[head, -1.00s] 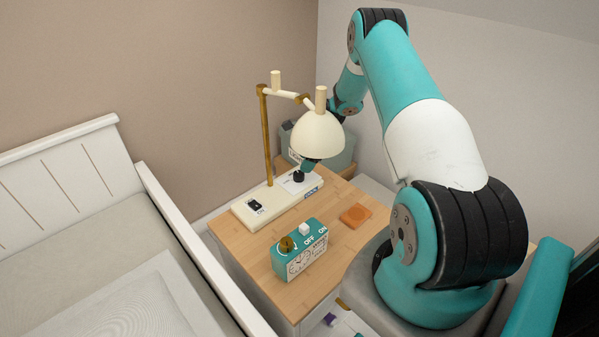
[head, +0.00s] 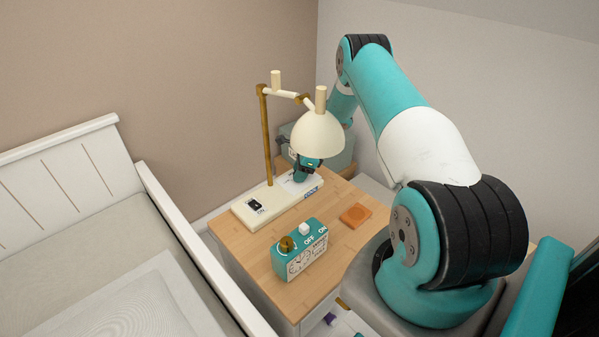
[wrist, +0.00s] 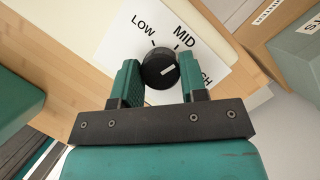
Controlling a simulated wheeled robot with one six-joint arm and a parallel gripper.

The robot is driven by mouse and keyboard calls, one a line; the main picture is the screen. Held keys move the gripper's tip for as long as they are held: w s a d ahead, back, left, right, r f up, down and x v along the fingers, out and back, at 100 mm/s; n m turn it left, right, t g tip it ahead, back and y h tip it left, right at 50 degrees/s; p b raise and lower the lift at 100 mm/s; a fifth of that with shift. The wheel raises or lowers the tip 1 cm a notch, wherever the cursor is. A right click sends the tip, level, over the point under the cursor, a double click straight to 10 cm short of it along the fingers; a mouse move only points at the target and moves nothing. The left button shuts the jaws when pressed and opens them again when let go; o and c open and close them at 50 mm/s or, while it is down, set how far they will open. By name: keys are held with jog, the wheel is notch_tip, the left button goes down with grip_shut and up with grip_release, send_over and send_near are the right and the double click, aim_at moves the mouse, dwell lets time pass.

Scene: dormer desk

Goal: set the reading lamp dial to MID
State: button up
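The reading lamp's dial (wrist: 161,69) is a round black knob on a white label card, with a white pointer line. In the wrist view the line points right and slightly up, between the MID mark (wrist: 184,36) and the partly covered third label (wrist: 207,80). LOW (wrist: 143,26) lies up and left of the knob. My gripper (wrist: 160,75) is at the dial, one teal finger on each side. The fingers look very close to the knob; contact cannot be told. In the head view my gripper (head: 303,172) hides the dial under the cream lamp shade (head: 318,134).
The lamp base (head: 244,212) carries a black ON switch (head: 254,204). A grey-green box (head: 338,160) stands behind the lamp.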

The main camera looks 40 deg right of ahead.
jog(key=shift+f+n+b, duration=0.3)
jog(key=shift+n+b, duration=0.4)
jog(key=shift+b, duration=0.15)
jog(key=shift+r+n+g+y+b, duration=0.3)
jog(key=shift+n+g, duration=0.1)
jog(key=shift+n, duration=0.4)
jog(key=o, duration=0.9)
jog(key=v, duration=1.7)
jog(key=shift+d+r, duration=0.1)
jog(key=shift+r, duration=0.1)
